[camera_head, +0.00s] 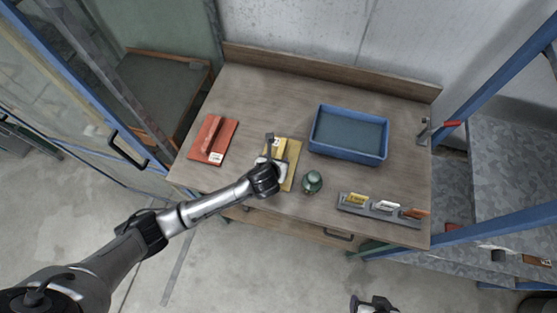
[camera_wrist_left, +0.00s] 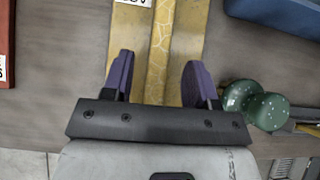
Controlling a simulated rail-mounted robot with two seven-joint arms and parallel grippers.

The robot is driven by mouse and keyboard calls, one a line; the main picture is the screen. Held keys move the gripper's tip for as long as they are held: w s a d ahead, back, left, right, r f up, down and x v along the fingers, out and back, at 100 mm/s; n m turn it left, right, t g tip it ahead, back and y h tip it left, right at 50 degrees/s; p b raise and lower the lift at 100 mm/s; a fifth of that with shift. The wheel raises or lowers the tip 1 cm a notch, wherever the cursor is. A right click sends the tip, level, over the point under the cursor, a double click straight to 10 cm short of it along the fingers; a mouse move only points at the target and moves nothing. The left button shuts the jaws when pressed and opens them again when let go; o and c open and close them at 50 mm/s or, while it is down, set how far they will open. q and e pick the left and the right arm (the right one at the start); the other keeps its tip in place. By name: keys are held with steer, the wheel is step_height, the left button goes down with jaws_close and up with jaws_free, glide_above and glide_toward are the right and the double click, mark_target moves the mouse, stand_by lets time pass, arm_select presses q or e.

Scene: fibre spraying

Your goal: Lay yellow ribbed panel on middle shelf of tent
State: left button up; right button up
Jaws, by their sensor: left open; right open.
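The yellow ribbed panel (camera_head: 292,150) lies flat on the wooden workbench (camera_head: 265,95). In the left wrist view the panel (camera_wrist_left: 188,40) has a raised central rib with a cracked pattern and a white label at its top edge. My left gripper (camera_head: 276,155) is over the panel and hides part of it. Its two purple fingers (camera_wrist_left: 157,70) are apart, one on each side of the rib; I cannot tell whether they touch it. My right gripper (camera_head: 374,305) is at the bottom edge, away from the bench and partly cut off. I cannot clearly identify the tent's middle shelf.
A red panel (camera_head: 225,140) lies left of the yellow one. A blue tray (camera_head: 347,153), a green speckled knob-like object (camera_head: 312,182) and a grey holder (camera_head: 378,212) with small tools are to the right. Blue-framed structures stand on both sides; the left has a door handle (camera_head: 127,150).

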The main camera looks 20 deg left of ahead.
arm_select(q)
steer(key=shift+x, duration=1.65)
jaws_close()
